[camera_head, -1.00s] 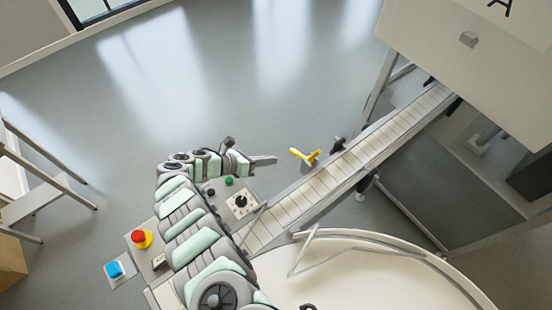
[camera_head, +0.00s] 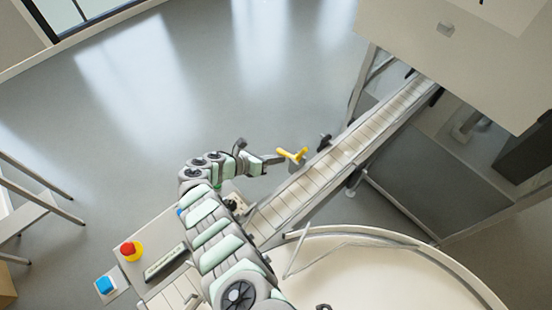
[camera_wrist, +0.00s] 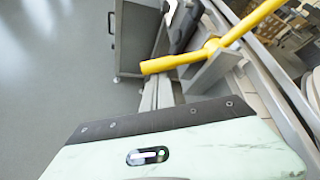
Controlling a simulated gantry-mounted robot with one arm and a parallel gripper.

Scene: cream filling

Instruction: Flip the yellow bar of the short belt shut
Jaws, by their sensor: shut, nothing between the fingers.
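The short belt (camera_head: 318,180) runs diagonally from the round table up to the large cream machine. The yellow bar (camera_head: 291,155) sticks out from the belt's left side on a grey bracket, with a short crosspiece. In the wrist view the yellow bar (camera_wrist: 232,36) crosses the upper right, its near end just beyond my fingers. My gripper (camera_head: 281,159) is shut and empty, its tips close to the bar's left end. I cannot tell whether they touch.
A dark knob (camera_head: 324,142) sits beside the belt, past the bar. The round table (camera_head: 385,280) lies at the lower right. A red button (camera_head: 128,249) and a blue button (camera_head: 104,285) are at the lower left. Open floor lies left of the belt.

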